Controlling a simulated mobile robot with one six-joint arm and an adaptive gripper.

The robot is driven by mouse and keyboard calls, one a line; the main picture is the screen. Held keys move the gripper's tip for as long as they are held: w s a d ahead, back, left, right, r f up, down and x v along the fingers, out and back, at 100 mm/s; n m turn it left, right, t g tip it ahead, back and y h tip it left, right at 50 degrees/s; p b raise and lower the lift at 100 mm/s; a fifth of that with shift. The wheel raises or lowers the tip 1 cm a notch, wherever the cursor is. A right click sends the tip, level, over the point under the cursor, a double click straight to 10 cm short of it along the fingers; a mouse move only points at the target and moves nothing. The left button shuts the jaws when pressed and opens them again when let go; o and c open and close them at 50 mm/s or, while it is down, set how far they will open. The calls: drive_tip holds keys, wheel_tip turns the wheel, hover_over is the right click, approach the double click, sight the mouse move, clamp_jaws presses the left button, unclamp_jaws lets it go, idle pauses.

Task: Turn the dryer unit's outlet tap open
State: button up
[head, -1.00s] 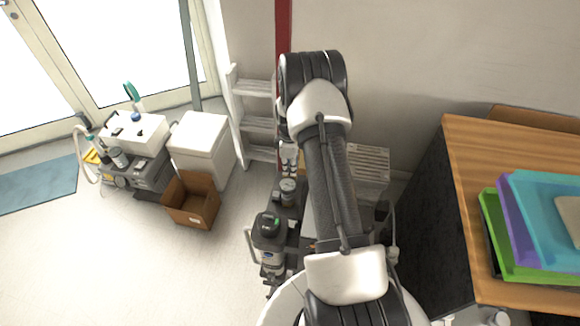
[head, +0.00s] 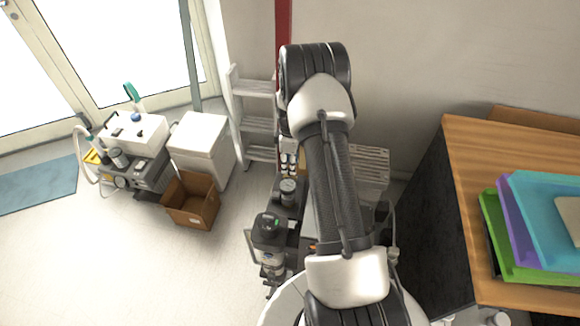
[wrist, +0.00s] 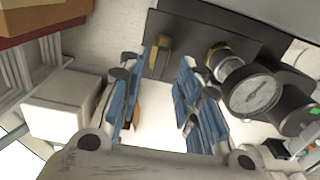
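In the wrist view, a small brass-yellow tap (wrist: 159,56) sits on a dark plate (wrist: 205,32), just beyond my fingertips and roughly between them. My gripper (wrist: 158,76) is open, its two blue-padded fingers apart with nothing held. I cannot tell whether a finger touches the tap. A round pressure gauge (wrist: 254,94) with a brass fitting (wrist: 216,56) is right of the right finger. In the head view, the dark unit with a black-capped canister (head: 268,238) and a gauge (head: 288,187) stands beside my arm, which hides part of it.
A white slatted shelf (head: 254,125) stands behind the unit by the wall. An open cardboard box (head: 191,203) and a white cabinet (head: 201,140) are to the left. A wooden-topped table (head: 470,180) with coloured trays is at the right. The floor at lower left is clear.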

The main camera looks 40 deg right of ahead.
wheel_tip(320, 180, up, 10)
drive_tip(key=shift+f, duration=0.25)
drive_tip(key=shift+a, duration=0.1)
idle(0.4)
